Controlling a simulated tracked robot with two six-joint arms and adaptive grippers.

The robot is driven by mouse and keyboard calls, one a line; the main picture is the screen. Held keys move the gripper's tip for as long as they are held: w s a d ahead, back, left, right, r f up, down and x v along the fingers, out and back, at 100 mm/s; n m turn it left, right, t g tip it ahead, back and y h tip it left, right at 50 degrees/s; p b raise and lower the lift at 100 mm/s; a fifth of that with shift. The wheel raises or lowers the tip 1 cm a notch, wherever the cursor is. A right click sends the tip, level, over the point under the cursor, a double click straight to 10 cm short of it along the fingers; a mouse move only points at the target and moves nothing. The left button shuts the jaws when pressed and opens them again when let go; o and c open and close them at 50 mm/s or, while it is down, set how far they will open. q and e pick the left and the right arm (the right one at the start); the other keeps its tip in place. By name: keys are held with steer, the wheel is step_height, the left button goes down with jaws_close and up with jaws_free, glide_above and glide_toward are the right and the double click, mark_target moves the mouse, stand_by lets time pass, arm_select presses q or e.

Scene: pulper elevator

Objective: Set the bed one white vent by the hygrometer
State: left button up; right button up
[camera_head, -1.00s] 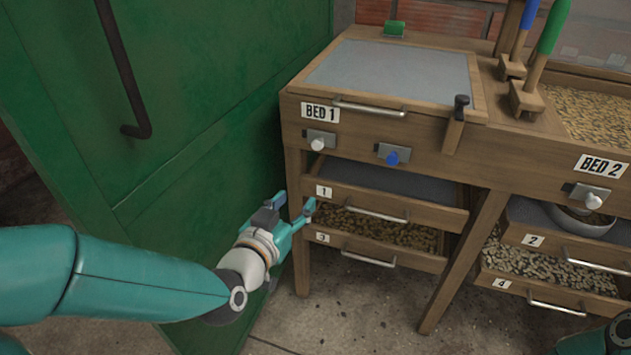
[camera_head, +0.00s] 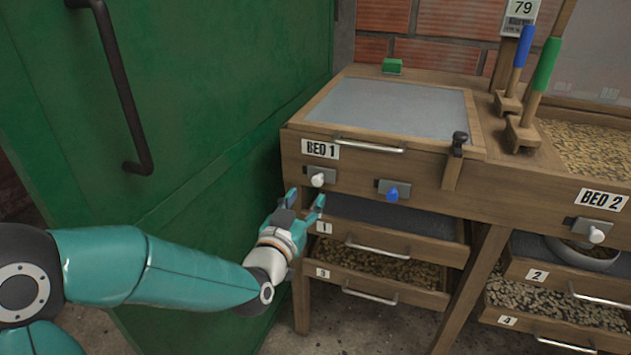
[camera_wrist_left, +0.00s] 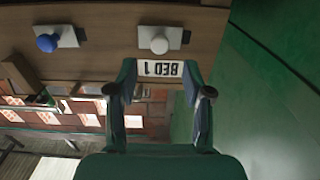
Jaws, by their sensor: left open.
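The bed one white vent (camera_head: 318,180) is a white knob on a grey metal plate below the BED 1 label (camera_head: 321,149). In the left wrist view the white knob (camera_wrist_left: 160,46) shows beyond the fingers, upside down. The hygrometer (camera_head: 519,10) at the top reads 79; its upper part is cut off. My left gripper (camera_head: 306,198) is open and empty, just below the white knob and apart from it. Its two fingers also show in the left wrist view (camera_wrist_left: 160,92). My right gripper is out of view.
A blue knob (camera_head: 392,193) sits on its own plate to the right. Drawers 1 (camera_head: 345,240) and 3 (camera_head: 345,281) stand partly out below. A green metal wall (camera_head: 200,100) closes off the left side. Bed 2's white knob (camera_head: 596,235) is far right.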

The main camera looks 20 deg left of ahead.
mark_target(316, 182)
arm_select(q)
steer(key=w, duration=0.7)
steer(key=shift+d, duration=0.1)
jaws_close()
